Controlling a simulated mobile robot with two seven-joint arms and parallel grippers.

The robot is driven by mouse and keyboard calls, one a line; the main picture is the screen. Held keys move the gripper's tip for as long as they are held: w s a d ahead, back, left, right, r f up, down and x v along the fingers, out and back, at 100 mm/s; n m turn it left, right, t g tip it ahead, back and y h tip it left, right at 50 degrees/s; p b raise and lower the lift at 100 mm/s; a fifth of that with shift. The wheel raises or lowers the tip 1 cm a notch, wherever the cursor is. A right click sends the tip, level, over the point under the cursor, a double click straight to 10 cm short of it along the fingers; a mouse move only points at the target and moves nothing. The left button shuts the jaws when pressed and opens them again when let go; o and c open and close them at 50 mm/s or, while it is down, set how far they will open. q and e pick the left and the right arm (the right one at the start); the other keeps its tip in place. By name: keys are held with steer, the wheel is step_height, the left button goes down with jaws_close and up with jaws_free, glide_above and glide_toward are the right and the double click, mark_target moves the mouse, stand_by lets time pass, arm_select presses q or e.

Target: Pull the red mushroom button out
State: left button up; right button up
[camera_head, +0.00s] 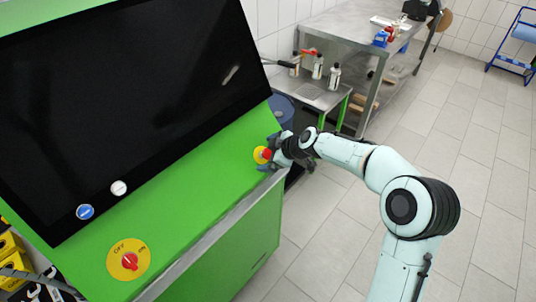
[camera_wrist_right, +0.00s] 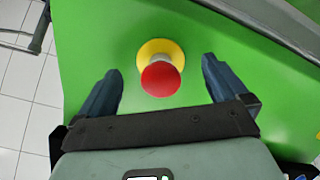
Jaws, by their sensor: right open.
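The red mushroom button (camera_wrist_right: 160,79) stands on a round yellow plate (camera_wrist_right: 172,47) on the green console panel (camera_head: 205,176). In the head view the red button (camera_head: 267,154) is at the right end of the panel, partly covered by my right gripper. My right gripper (camera_head: 272,153) reaches it from the right. In the wrist view my right gripper (camera_wrist_right: 158,80) is open, with one dark finger on each side of the button. Green panel shows between each finger and the button, and neither finger appears to touch it. My left gripper is not in view.
A large black screen (camera_head: 125,100) rises behind. A metal table with bottles (camera_head: 333,77) stands behind my right gripper.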

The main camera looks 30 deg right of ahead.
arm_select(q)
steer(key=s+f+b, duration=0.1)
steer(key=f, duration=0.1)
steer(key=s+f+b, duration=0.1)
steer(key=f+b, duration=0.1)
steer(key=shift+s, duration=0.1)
arm_select(e)
steer(key=v, duration=0.6)
steer(key=shift+s+r, duration=0.2)
steer(key=shift+s, duration=0.05)
